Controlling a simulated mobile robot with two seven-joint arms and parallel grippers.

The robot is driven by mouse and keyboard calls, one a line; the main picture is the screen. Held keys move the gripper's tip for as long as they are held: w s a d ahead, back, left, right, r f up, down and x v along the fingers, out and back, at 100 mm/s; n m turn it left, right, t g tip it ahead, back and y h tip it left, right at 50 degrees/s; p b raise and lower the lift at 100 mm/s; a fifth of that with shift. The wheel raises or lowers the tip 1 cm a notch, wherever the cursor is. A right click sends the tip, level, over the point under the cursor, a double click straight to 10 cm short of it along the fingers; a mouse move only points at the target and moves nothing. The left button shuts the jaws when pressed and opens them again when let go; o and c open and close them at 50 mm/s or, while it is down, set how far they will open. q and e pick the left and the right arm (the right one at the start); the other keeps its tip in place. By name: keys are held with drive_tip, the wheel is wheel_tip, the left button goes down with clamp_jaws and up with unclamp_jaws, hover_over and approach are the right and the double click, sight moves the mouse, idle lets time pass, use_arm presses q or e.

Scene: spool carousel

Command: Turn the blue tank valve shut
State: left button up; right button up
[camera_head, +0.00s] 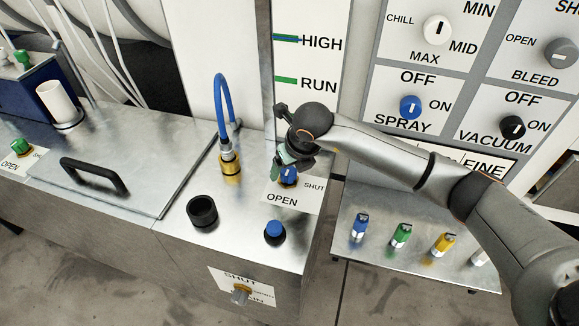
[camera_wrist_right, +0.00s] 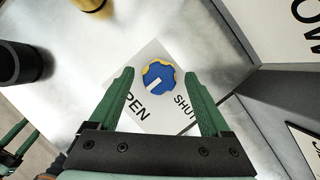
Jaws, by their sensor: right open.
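The blue tank valve (camera_head: 288,175) is a round knob on the tank top, on a white OPEN/SHUT label. In the right wrist view, the knob (camera_wrist_right: 160,76) has a yellow scalloped collar, and its white mark slants down-left toward OPEN. My right gripper (camera_head: 281,163) is open above the valve, its green fingers pointing down. In the wrist view the knob lies between and just beyond the fingertips; I see no contact. Green finger-like parts at the wrist view's lower left look like my left gripper (camera_wrist_right: 16,142), mostly cut off; it does not show in the head view.
A brass fitting with a blue hose (camera_head: 229,163), a black cup (camera_head: 202,211) and a blue-topped button (camera_head: 275,231) stand near the valve. A control panel (camera_head: 355,75) rises behind. A shelf (camera_head: 385,262) with several coloured pieces is at right.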

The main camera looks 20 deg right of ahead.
clamp_jaws()
idle(0.6)
